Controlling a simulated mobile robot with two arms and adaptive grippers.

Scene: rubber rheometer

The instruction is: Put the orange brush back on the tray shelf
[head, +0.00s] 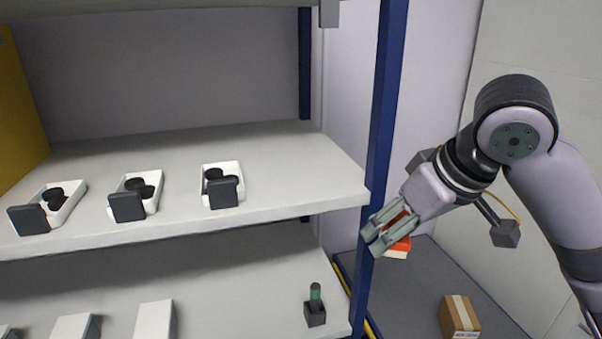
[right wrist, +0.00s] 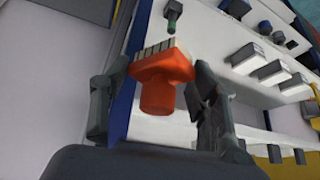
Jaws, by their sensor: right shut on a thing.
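The orange brush (right wrist: 162,82) is between the fingers of my right gripper (right wrist: 155,105), its pale bristles facing away from the wrist. In the head view my right gripper (head: 376,236) is shut on the brush (head: 399,246), in front of the blue rack post at the shelf's right end. The fingers hide part of the brush there. The upper shelf (head: 280,165) holds three white trays (head: 63,214) (head: 155,203) (head: 232,169) with black round pieces and dark plates. My left gripper is not in view.
The blue post (head: 384,110) stands between the gripper and the shelf. The upper shelf's right part is clear. The lower shelf carries white blocks (head: 154,318) and a dark holder with a green piece (head: 315,310). A cardboard box (head: 459,315) sits at lower right.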

